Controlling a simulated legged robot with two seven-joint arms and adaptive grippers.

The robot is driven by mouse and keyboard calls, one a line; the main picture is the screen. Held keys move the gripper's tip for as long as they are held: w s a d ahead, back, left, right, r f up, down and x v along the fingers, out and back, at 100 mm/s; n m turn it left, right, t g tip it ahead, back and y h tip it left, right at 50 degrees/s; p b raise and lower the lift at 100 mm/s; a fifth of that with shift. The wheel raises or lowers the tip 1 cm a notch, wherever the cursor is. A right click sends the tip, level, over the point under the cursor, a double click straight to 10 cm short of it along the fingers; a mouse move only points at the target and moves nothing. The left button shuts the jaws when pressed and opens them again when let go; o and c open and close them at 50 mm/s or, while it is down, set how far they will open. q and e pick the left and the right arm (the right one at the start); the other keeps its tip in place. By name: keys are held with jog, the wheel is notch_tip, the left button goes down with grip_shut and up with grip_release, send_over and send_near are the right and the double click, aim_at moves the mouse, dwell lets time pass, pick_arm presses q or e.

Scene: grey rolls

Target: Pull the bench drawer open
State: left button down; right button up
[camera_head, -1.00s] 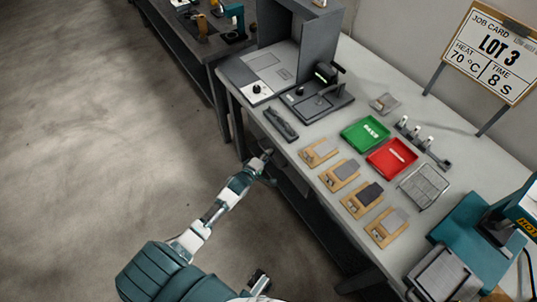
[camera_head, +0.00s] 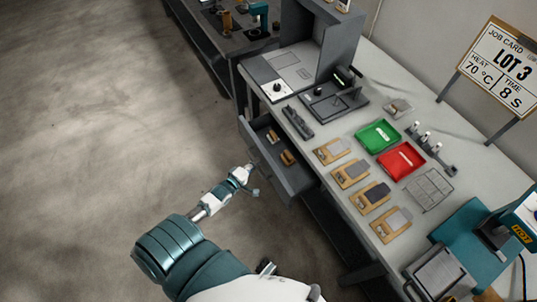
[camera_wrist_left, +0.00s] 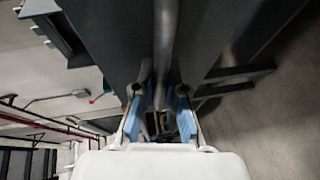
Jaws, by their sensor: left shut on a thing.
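The bench drawer (camera_head: 290,178) stands pulled out from under the front of the pale bench, and its inside shows in the head view. Two small tan pieces lie in it. My left gripper (camera_head: 251,180) is at the drawer's front, low in the open space beside the bench. In the left wrist view, the drawer's round grey handle bar (camera_wrist_left: 165,45) runs down between the blue finger pads of my left gripper (camera_wrist_left: 160,112), which is shut on it. My right gripper does not show.
On the bench top (camera_head: 335,120) are a green tray (camera_head: 379,136), a red tray (camera_head: 401,161), several tan boards with grey plates and a teal press (camera_head: 470,235). A dark bench (camera_head: 235,45) stands at the back left. The floor to the left is clear.

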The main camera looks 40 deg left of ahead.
pick_arm(q)
jog(key=s+a+p, duration=0.1)
jog(key=s+a, duration=0.2)
jog(key=s, duration=0.5)
jog(key=s+a+p, duration=0.2)
jog(key=s+a, duration=0.1)
jog(key=s, duration=0.4)
jog(key=shift+s+a+f, duration=0.15)
jog(key=shift+s+a, duration=0.05)
jog(key=shift+s, duration=0.15)
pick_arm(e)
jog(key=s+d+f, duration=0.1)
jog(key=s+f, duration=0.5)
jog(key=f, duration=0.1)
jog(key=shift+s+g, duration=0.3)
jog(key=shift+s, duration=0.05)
pick_arm(q)
jog(key=c, duration=1.6)
grip_release()
jog(key=shift+o, duration=0.6)
jog(key=shift+w, duration=0.1)
jog(key=s+r, duration=0.2)
jog(key=s, duration=0.9)
jog(key=shift+s, duration=0.4)
